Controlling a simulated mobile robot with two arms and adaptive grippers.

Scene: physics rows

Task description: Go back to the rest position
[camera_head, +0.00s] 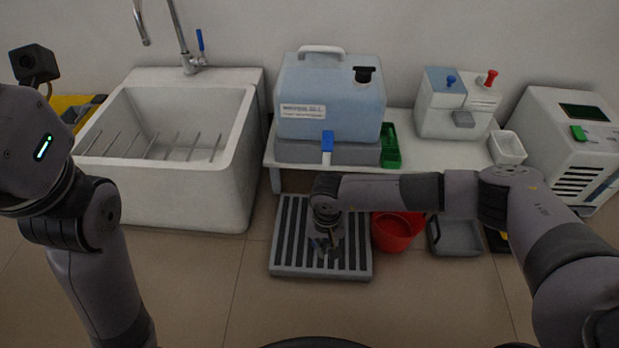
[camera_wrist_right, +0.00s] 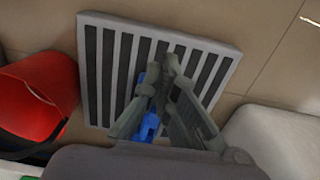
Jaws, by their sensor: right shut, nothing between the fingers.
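My right gripper (camera_head: 325,250) points down over the grey slatted floor grate (camera_head: 362,270), in front of the low white table. It also shows in the right wrist view (camera_wrist_right: 170,68), its fingers shut with nothing between them, the grate (camera_wrist_right: 225,55) below. Its height over the grate is hard to tell. A blue piece (camera_wrist_right: 151,122) shows partly behind the fingers; I cannot tell what it belongs to. My left arm stands at the left of the head view; its gripper is not in view.
A blue-white canister (camera_head: 345,105) with a blue tap (camera_head: 327,142) stands on the table, behind the right gripper. A sink (camera_head: 190,195) is left of the grate. A red bucket (camera_head: 392,232) and grey tray (camera_head: 460,240) lie to the right. Floor in front is clear.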

